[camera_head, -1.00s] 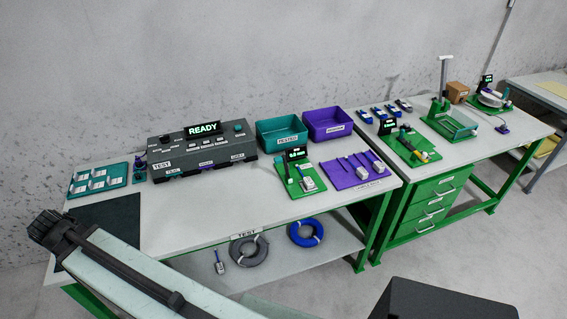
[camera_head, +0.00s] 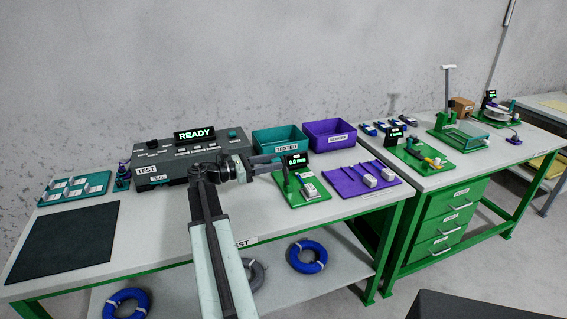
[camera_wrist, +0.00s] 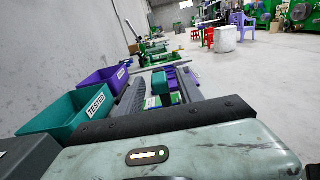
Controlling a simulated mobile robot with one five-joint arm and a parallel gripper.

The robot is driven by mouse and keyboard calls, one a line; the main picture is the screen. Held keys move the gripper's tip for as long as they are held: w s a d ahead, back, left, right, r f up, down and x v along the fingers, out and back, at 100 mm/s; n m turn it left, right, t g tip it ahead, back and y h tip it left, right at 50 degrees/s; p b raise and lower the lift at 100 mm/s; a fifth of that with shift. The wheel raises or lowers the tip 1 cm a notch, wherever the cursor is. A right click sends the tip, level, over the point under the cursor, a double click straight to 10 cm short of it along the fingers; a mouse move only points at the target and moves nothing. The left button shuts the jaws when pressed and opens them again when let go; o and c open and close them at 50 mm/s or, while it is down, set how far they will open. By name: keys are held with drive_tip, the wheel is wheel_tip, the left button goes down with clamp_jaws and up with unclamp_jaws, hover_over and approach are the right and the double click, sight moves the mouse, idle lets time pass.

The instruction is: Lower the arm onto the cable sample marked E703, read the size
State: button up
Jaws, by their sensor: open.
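My gripper (camera_head: 281,163) is open and level above the table, its fingers pointing right toward the small gauge. The wrist view shows both fingers (camera_wrist: 162,78) apart, with teal and purple shapes seen between them. The gauge has a green base (camera_head: 284,196) and a dark display (camera_head: 296,161) reading about 0.0 mm. A pale cable sample (camera_head: 309,191) lies on that base. Two more pale samples (camera_head: 369,181) (camera_head: 388,174) lie on the purple rack (camera_head: 345,180) to the right. No E703 mark is legible, so I cannot tell which sample carries it.
The grey test unit (camera_head: 165,165) shows READY behind my arm. The teal TESTED bin (camera_head: 280,139) and a purple bin (camera_head: 329,132) stand behind the gauge. A teal sample rack (camera_head: 75,188) and dark mat (camera_head: 68,240) are at left. Blue cable coils (camera_head: 307,256) lie on the lower shelf.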

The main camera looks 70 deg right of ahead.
sight(283, 160)
drive_tip(key=x, duration=0.4)
drive_tip(key=shift+s+d, duration=0.15)
clamp_jaws()
idle(1.3)
